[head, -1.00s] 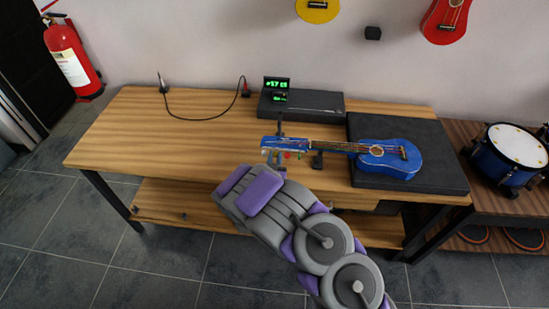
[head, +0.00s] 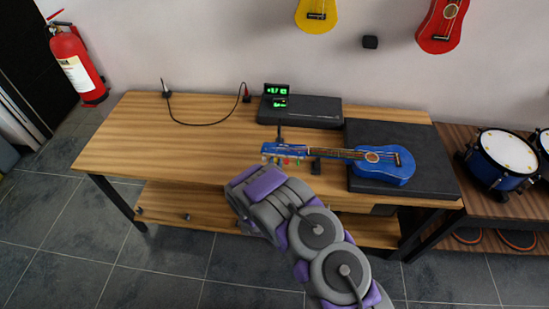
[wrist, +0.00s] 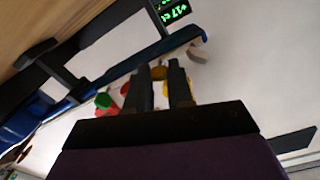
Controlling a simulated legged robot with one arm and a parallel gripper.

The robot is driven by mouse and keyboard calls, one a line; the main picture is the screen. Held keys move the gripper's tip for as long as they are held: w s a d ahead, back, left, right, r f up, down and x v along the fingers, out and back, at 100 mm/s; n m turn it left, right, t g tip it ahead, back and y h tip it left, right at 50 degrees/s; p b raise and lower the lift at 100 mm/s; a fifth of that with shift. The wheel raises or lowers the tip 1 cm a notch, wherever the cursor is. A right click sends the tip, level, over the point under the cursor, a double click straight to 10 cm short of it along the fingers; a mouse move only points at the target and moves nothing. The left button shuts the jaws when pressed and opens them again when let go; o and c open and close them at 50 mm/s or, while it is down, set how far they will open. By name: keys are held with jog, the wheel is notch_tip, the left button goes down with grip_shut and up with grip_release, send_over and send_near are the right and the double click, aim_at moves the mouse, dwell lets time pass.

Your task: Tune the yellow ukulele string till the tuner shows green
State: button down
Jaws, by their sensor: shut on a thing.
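The blue ukulele (head: 380,163) lies with its body on a dark pad and its neck pointing left. Coloured tuning pegs (head: 285,161) hang along its headstock; green and red ones show left of my fingers in the wrist view. My gripper (wrist: 160,78) is shut on the yellow peg (wrist: 158,73), partly hidden between the two dark fingers. In the head view my arm hides the fingertips. The tuner (head: 277,90) stands at the back of the bench with lit green figures; in the wrist view its screen (wrist: 172,12) reads about +17.
The wooden bench (head: 130,140) is clear at its left. A cable (head: 205,124) lies along its back. A dark box (head: 315,110) stands under the tuner, and a dark pad (head: 430,185) under the ukulele body. A drum (head: 502,155) stands at right, a fire extinguisher (head: 75,65) at far left.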

jog(key=m+p, duration=0.1)
jog(key=p, duration=0.1)
jog(key=m+p, duration=0.3)
jog(key=p, duration=0.2)
jog(key=shift+r+m, duration=0.3)
jog(key=m+p, duration=0.1)
jog(key=p, duration=0.2)
jog(key=shift+d+f+m, duration=0.1)
jog(key=shift+m, duration=0.3)
jog(key=shift+f+m+p, duration=0.2)
jog(key=shift+m+p, duration=0.4)
jog(key=shift+p, duration=0.35)
jog(key=c, duration=1.3)
grip_release()
jog(key=shift+o, duration=0.2)
jog(key=s+p, duration=0.3)
jog(key=s, duration=1.4)
jog(key=shift+s+a+f, duration=0.15)
jog(key=shift+s+a, duration=0.05)
jog(key=shift+a, duration=0.2)
